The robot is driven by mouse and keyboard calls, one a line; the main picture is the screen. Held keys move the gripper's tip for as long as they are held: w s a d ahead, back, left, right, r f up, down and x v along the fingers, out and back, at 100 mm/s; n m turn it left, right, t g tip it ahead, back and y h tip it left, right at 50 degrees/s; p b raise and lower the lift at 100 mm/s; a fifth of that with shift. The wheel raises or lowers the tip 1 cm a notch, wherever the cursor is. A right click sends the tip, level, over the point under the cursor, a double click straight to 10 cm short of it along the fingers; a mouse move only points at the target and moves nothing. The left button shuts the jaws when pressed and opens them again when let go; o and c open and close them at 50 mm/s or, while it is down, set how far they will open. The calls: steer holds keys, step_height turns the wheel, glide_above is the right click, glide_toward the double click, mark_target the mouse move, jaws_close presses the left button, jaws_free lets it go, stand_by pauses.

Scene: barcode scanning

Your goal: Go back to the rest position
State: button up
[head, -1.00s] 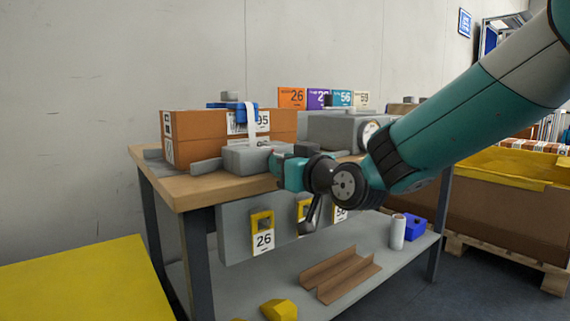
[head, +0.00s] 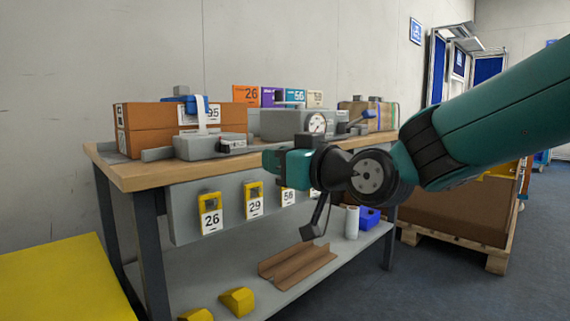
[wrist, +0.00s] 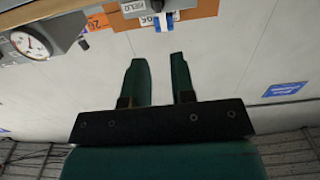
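My gripper (wrist: 157,58) shows in the wrist view with its two green fingers apart and nothing between them. In the head view my arm reaches in from the right and its end hangs in front of the workbench (head: 158,176), across the bench's front edge. The fingers themselves are hard to make out there. In the wrist view an orange sign and a blue and white part show beyond the fingertips, with bare wall around them.
An orange-brown box (head: 150,118), grey fixtures (head: 196,148) and a dial gauge (head: 317,124) stand on the bench. Yellow numbered tags (head: 211,212) hang on its front. A yellow surface (head: 60,285) lies front left. A pallet (head: 455,243) stands right, with open floor beside it.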

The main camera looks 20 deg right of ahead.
steer(key=shift+v, duration=0.85)
steer(key=shift+d, duration=0.25)
steer(key=s+a+f+n+g+h+p, duration=0.15)
steer(key=s+f+g+p, duration=0.3)
steer(key=s+g, duration=0.55)
steer(key=s+a+f+g+h+p, duration=0.1)
steer(key=s+f+g+h+p, duration=0.15)
steer(key=s+f+g, duration=0.75)
steer(key=s+r+t+p, duration=0.2)
steer(key=r+p, duration=1.7)
steer(key=r, duration=0.1)
steer(key=s+r+t+p, duration=0.1)
steer(key=s+r+p, duration=0.1)
steer(key=r+p, duration=1.7)
step_height(320, 180, up, 3)
steer(key=shift+f+t, duration=0.15)
steer(key=shift+t, duration=0.25)
